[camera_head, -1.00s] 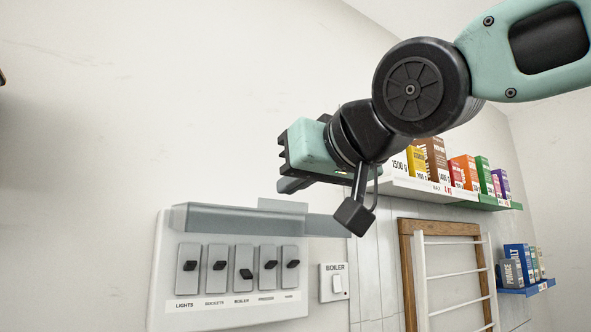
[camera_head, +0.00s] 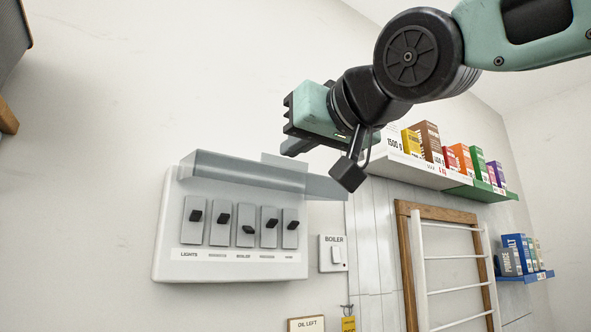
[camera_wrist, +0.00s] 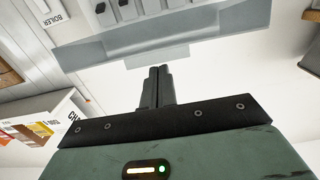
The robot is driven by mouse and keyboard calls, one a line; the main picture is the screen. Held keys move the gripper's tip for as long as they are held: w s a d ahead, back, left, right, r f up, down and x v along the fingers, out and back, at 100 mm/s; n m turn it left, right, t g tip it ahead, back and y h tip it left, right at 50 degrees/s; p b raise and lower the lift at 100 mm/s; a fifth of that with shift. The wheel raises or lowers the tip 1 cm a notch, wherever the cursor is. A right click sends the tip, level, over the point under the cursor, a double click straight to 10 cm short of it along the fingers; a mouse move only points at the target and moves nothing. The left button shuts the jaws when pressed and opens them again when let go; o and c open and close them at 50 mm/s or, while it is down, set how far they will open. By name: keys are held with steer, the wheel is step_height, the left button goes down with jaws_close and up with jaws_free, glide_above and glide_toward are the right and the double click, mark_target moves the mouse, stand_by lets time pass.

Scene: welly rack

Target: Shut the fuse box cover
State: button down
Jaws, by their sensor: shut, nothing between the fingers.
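The fuse box (camera_head: 165,265) is a white panel on the wall with several black switches above printed labels. Its translucent grey cover (camera_head: 240,172) is raised, sticking out along the top edge above the switches. In the wrist view the cover (camera_wrist: 140,43) spans the top of the picture, just beyond the fingertips. My gripper (camera_head: 290,150) is above and to the right of the cover in the head view. In the wrist view the fingers (camera_wrist: 157,72) are together with nothing between them. I cannot tell whether the fingertips touch the cover.
A boiler switch (camera_head: 333,254) is on the wall right of the fuse box. A shelf (camera_head: 420,172) with several boxes hangs at the right, above a wooden-framed rack (camera_head: 405,255). An "OIL LEFT" sign (camera_head: 306,324) is below. The wall left of the box is clear.

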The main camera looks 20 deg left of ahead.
step_height(320, 180, down, 6)
steer(key=t+y+b, duration=0.2)
steer(key=y+b, duration=0.1)
steer(key=b, duration=1.5)
steer(key=shift+f+t, duration=0.15)
steer(key=shift+t, duration=0.25)
steer(key=shift+f+b, duration=0.15)
steer(key=shift+b, duration=0.3)
steer(key=shift+w+a+f+b, duration=0.15)
steer(key=shift+f+b, duration=0.5)
steer(key=shift+b, duration=0.8)
steer(key=w+a+f+b, duration=0.6)
steer(key=a+f+b, duration=0.1)
steer(key=f, duration=0.3)
steer(key=shift+a+f+y+b, duration=0.2)
steer(key=shift+f+y+b, duration=0.15)
steer(key=shift+b, duration=0.4)
steer(key=shift+w+f, duration=0.1)
steer(key=shift+w, duration=0.05)
